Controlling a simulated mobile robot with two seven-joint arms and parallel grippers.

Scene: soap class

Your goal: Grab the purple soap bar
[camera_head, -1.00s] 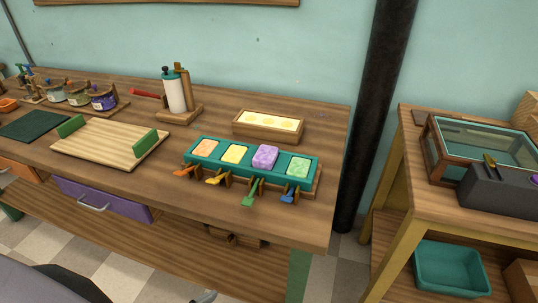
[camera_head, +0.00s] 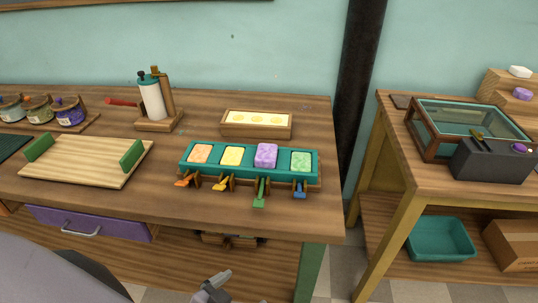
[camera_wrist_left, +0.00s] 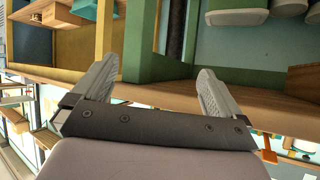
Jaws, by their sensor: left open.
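A purple soap bar (camera_head: 265,155) lies in the third slot from the left of a teal tray (camera_head: 180,160) on the workbench, between a yellow bar (camera_head: 232,156) and a green bar (camera_head: 301,161). An orange bar (camera_head: 200,153) is in the leftmost slot. Another purple bar (camera_head: 521,93) sits on a wooden step at the far right. Part of my left gripper (camera_head: 215,287) shows at the bottom edge of the head view, low in front of the bench and apart from the tray. In the left wrist view it (camera_wrist_left: 155,78) is open, with nothing between its fingers. My right gripper is not in view.
Coloured levers (camera_head: 260,192) stick out along the tray's front. A wooden box (camera_head: 256,134) of yellow discs stands behind it, a paper roll holder (camera_head: 151,100) behind left, a slatted board (camera_head: 85,160) at left. A side table (camera_head: 415,185) stands right.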

